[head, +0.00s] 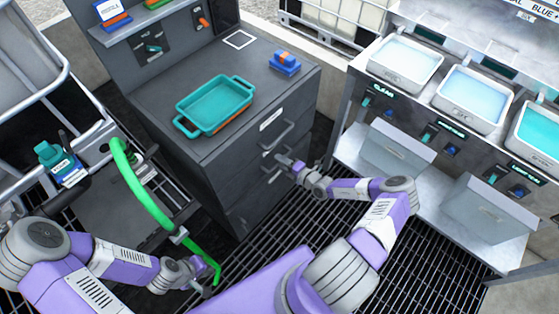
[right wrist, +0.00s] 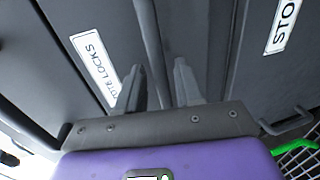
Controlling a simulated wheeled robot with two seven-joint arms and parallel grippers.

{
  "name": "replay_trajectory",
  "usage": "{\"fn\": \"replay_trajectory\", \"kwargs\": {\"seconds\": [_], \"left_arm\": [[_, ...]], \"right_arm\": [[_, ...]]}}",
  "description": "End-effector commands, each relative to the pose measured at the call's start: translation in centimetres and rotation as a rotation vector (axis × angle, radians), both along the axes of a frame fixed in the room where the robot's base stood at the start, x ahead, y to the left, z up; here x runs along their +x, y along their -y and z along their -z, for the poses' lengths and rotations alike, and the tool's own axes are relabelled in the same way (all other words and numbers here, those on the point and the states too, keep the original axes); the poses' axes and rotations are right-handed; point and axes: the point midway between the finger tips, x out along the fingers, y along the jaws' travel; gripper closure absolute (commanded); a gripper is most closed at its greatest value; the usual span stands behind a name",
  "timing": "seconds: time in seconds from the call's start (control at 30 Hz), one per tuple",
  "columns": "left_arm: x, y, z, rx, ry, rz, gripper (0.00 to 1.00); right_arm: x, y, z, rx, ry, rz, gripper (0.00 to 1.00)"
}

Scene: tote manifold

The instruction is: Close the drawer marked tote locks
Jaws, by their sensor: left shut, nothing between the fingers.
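The dark grey cabinet (head: 240,190) has stacked drawers with bar handles. In the right wrist view the drawer with the TOTE LOCKS label (right wrist: 92,62) fills the left side. A grey bar, apparently its handle (right wrist: 150,35), runs between the fingers of my right gripper (right wrist: 160,88). The fingers are apart; contact with the bar cannot be told. In the head view my right gripper (head: 283,160) is at the drawer fronts, below the upper handle (head: 277,136). How far the drawer stands out is unclear. My left gripper (head: 203,286) is shut and empty, low beside the green hose.
A drawer labelled STO… (right wrist: 284,25) lies to the right in the wrist view. A teal tray (head: 215,104) and a blue-orange block (head: 285,63) sit on the cabinet top. The green hose (head: 140,193) curves at left. A bench with basins (head: 405,62) stands at right.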

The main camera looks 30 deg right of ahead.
Motion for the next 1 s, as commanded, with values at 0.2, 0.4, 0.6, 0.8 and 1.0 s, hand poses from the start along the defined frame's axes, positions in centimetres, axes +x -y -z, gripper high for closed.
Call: {"fn": "replay_trajectory", "kwargs": {"seconds": [0.2,0.4,0.6,0.8,1.0], "left_arm": [[0.0,0.0,-1.3,0.000,0.000,0.000,1.00],[0.0,0.0,-1.7,0.000,0.000,0.000,1.00],[0.0,0.0,-1.7,0.000,0.000,0.000,1.00],[0.0,0.0,-1.7,0.000,0.000,0.000,1.00],[0.0,0.0,-1.7,0.000,0.000,0.000,1.00]], "right_arm": [[-3.6,1.2,-1.0,-0.001,-0.002,0.002,0.64],[-5.5,1.8,-1.3,0.000,0.000,0.000,0.64],[-5.8,1.9,-1.3,0.000,0.000,0.000,0.64],[-5.8,1.9,-1.3,0.000,0.000,0.000,0.64],[-5.7,1.8,-1.3,-0.002,0.000,-0.005,0.64]]}}
